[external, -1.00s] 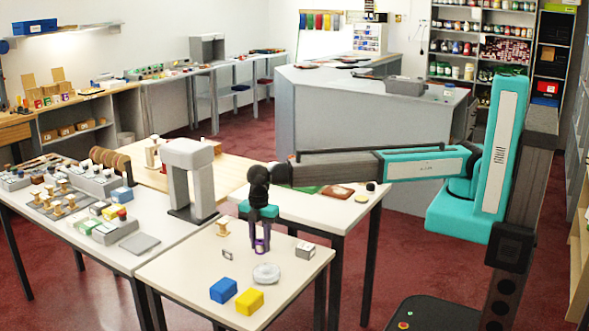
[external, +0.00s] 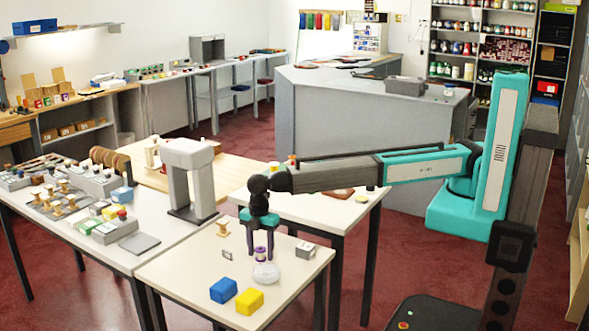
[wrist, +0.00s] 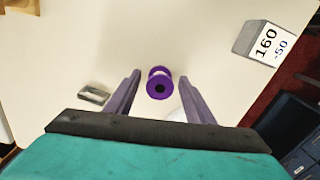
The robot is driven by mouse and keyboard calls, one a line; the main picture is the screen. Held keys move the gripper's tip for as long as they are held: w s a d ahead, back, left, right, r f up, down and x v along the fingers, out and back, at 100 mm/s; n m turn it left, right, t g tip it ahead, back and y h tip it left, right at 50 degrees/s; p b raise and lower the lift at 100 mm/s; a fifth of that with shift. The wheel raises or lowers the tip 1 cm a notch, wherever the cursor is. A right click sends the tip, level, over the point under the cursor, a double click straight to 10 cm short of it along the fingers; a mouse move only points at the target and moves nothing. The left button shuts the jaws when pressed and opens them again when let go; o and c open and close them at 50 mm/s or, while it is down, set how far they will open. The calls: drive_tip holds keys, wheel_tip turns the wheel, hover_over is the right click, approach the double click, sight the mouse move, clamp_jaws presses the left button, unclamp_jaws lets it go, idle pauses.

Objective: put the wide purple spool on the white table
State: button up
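The purple spool (external: 261,254) stands upright on the white table (external: 190,272), between the fingers of my gripper (external: 260,256). In the wrist view the spool (wrist: 159,83) shows purple flanges and a dark centre hole. The gripper (wrist: 159,98) is open there, with a gap between each finger and the spool. The white table top (wrist: 195,40) surrounds the spool in that view.
A pale round dish (external: 266,274) lies close in front of the spool. A blue box (external: 223,290) and a yellow box (external: 249,301) are nearer the front. A number block (external: 305,250), a small tag (external: 227,254) and a wooden spool (external: 222,228) stand around.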

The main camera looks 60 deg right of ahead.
sight(260, 249)
drive_tip(key=shift+r, duration=0.2)
wheel_tip(260, 249, up, 12)
drive_tip(key=b, duration=0.2)
idle(0.7)
drive_tip(key=shift+o, duration=0.5)
idle(0.4)
drive_tip(key=m, duration=0.6)
drive_tip(key=m+b, duration=0.1)
drive_tip(key=m, duration=0.5)
drive_tip(key=r+m+b, duration=0.1)
drive_tip(key=m, duration=0.5)
drive_tip(key=shift+w, duration=0.1)
drive_tip(key=shift+r, duration=0.1)
